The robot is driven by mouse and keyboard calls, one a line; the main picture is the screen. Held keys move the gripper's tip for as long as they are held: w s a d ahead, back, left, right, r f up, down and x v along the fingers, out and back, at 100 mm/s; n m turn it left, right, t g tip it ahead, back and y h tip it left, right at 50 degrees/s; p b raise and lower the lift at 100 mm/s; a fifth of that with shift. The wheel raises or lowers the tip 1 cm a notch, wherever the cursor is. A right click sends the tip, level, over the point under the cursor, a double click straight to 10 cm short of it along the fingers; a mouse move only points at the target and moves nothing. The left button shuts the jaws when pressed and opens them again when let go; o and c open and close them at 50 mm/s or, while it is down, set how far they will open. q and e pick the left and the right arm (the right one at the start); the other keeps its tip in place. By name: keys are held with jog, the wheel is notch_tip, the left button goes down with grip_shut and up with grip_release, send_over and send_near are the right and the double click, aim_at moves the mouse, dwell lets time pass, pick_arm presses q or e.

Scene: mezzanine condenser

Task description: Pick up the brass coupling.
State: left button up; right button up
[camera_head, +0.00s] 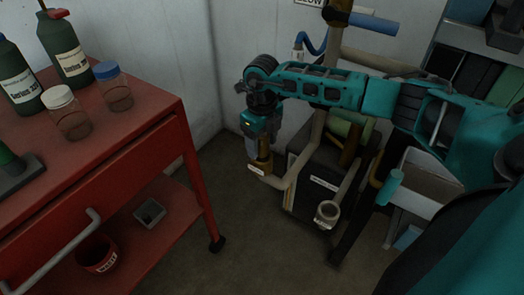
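A brass-coloured cylindrical piece, which looks like the brass coupling (263,161), is near the middle of the head view, upright at the upturned end of a tan pipe (284,184). A small white label sits at its lower left. My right gripper (257,147) reaches in from the right on a teal arm and points down, with its fingers at the top of the brass piece. The fingers overlap it in the picture, and I cannot tell whether they are closed on it. My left gripper is not in view.
A red cart (130,143) at left carries green bottles (65,48) and lidded jars (113,87). A red pot (97,253) and a small grey container (150,213) are on its lower shelf. A dark labelled unit (318,182) stands behind the pipes. Floor between is clear.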

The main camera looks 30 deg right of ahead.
grip_shut()
jog(key=shift+w+r, duration=0.1)
dwell(0.3)
jog(key=shift+r, duration=0.1)
